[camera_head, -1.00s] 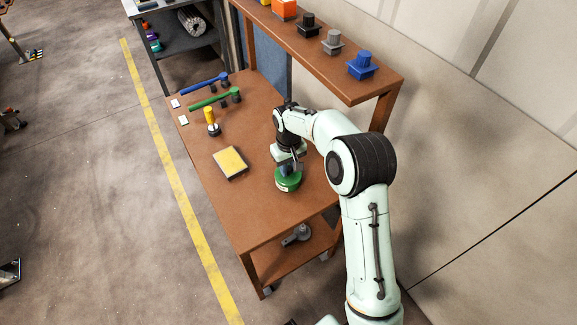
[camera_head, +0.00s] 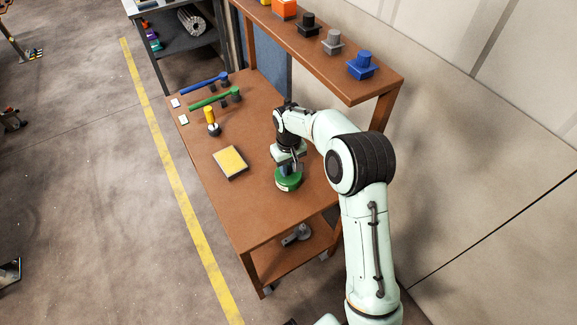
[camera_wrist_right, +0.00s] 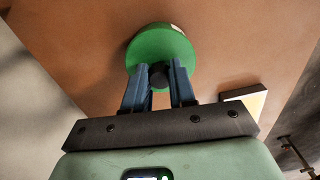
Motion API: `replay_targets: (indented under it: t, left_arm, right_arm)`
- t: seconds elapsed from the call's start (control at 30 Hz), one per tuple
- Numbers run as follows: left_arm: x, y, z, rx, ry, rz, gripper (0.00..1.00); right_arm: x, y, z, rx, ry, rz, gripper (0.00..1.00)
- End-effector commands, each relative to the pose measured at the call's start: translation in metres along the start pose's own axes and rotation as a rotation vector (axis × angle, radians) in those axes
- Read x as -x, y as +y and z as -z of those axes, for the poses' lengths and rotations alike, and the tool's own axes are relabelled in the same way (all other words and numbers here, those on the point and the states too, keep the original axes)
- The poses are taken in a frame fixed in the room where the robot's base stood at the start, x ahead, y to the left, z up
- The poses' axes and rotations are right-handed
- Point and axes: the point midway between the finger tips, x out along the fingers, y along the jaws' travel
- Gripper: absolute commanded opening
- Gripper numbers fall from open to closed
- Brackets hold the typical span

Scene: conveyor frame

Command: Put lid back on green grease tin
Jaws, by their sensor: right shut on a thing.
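The green grease tin (camera_head: 289,183) stands on the brown bench, right of centre, with a pale label patch on its side. Its round green lid (camera_wrist_right: 162,45) shows in the right wrist view, with a dark knob (camera_wrist_right: 158,76) on top. My right gripper (camera_head: 289,169) points down over the tin, and its blue-grey fingers are shut on the lid's knob. The lid lies at the top of the tin; I cannot tell whether it is fully seated, as the gripper covers part of the rim. My left gripper is not in view.
A yellow-topped block (camera_head: 230,162) lies left of the tin. A yellow-handled tool (camera_head: 211,121), a green wrench-like tool (camera_head: 214,100) and a blue one (camera_head: 204,84) are farther back. A raised shelf (camera_head: 388,78) runs along the right side. The bench front is clear.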

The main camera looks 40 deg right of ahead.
Motion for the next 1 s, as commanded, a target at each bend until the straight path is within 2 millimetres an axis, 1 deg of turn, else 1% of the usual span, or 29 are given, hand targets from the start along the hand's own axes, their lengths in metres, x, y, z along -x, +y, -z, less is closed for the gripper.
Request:
replay_targets:
  t: [0.23, 0.27, 0.3, 0.33, 0.53, 0.57, 0.6, 0.63, 1.0]
  left_arm:
    - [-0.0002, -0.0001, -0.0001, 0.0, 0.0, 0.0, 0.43]
    - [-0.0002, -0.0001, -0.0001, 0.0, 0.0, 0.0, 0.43]
    - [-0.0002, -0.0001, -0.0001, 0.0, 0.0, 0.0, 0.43]
    - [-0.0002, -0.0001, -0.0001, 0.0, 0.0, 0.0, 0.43]
    - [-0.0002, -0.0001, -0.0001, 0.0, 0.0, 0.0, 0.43]
    - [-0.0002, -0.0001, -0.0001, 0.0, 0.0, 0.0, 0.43]
    - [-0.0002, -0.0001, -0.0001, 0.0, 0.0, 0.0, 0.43]
    - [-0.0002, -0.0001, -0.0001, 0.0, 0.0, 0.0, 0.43]
    - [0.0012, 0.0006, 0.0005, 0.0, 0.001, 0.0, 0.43]
  right_arm:
    - [-0.0004, 0.0, -0.0002, 0.0, -0.001, 0.0, 0.0]
    - [-0.0004, 0.0, -0.0002, 0.0, -0.001, 0.0, 0.35]
    - [-0.0004, 0.0, -0.0002, 0.0, -0.001, 0.0, 0.48]
    - [-0.0004, 0.0, -0.0002, 0.0, -0.001, 0.0, 0.55]
    - [-0.0003, 0.0, -0.0002, 0.0, -0.001, 0.0, 0.55]
    - [-0.0004, 0.0, -0.0003, 0.0, -0.001, 0.0, 0.61]
    - [-0.0004, 0.0, -0.0003, 0.0, -0.001, 0.0, 0.74]
    - [-0.0004, 0.0, -0.0003, 0.0, -0.001, 0.0, 0.8]
    - [0.0018, 0.0, -0.0001, 0.0, -0.001, 0.0, 0.8]
